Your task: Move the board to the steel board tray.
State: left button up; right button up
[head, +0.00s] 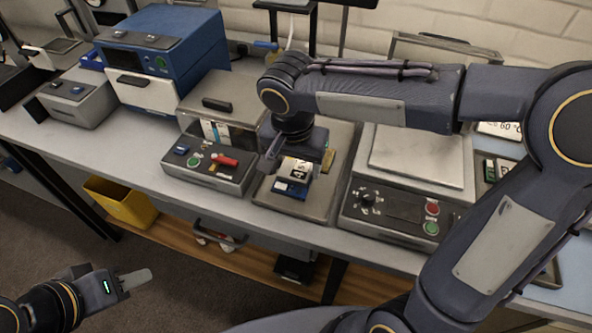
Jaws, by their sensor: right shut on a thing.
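My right gripper (296,162) points down over a flat steel tray (312,207) on the bench. It is shut on a small board (290,188), which shows blue at its near edge with a white and black part above. The gripper hides part of the board, and I cannot tell whether the board touches the tray. My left gripper (136,279) is at the lower left, away from the bench, with no object visible in it. Its finger gap is not clear from this angle.
A control box (205,172) with a red handle and green button stands left of the tray. A machine with a pale plate (416,158) stands right. A blue oven-like unit (165,55) is at the back left. A yellow bin (122,203) sits below the bench.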

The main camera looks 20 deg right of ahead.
aim_at(295, 168)
jog(key=f, duration=0.3)
jog(key=shift+w+f, duration=0.2)
jog(key=shift+f, duration=0.05)
jog(key=shift+f+b, duration=0.55)
jog(key=shift+b, duration=0.2)
jog(key=o, duration=1)
jog(key=shift+o, duration=0.2)
